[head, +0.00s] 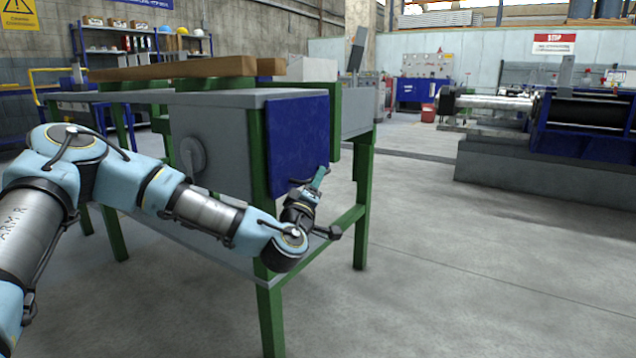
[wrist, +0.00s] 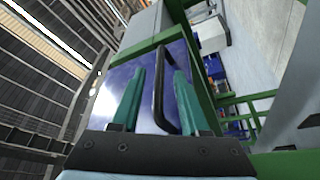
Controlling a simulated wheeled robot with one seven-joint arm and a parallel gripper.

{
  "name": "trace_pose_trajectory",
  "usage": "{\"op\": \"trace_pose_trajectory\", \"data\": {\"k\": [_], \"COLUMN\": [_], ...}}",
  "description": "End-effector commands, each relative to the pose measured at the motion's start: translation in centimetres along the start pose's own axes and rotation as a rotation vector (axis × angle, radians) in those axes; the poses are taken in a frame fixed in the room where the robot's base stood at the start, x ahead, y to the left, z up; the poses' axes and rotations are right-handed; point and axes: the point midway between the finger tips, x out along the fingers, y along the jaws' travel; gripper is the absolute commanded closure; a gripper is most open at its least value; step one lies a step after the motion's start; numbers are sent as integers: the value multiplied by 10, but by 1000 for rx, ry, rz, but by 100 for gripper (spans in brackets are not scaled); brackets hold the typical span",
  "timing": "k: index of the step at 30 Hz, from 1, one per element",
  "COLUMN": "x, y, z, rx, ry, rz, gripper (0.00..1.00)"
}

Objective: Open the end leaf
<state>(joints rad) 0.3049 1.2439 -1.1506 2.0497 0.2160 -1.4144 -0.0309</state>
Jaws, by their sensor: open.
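The end leaf is a flat blue panel (head: 300,140) on the near end of the runout table, and it looks closed, flush with the end frame. It also fills the middle of the wrist view as a shiny blue surface (wrist: 112,82). A black bar handle (wrist: 158,88) stands on the leaf in the wrist view. My gripper (head: 320,178) is at the leaf's lower right edge in the head view. Its teal fingers (wrist: 160,76) are open, one on each side of the handle, with visible gaps. The handle is hidden in the head view.
The runout table has a grey top (head: 230,97) and green legs (head: 362,205). Wooden beams (head: 180,69) lie on it. A round grey knob (head: 192,156) sits on its side. Open concrete floor (head: 450,265) lies right of the table, with a machine (head: 585,125) beyond.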

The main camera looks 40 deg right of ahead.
Motion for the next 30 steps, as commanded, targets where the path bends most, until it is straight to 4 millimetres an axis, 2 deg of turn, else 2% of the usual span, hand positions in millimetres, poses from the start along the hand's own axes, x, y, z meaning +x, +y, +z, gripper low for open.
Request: {"op": "trace_pose_trajectory", "data": {"k": [6, 16, 27, 30], "x": [20, 22, 22, 22], "y": [0, 0, 0, 0], "z": [1, 1, 1, 1], "rx": [0, 0, 0, 0], "ry": [-1, -2, -2, -2], "rz": [1, 0, 0, 0], "gripper": [55, 56, 98, 100]}}
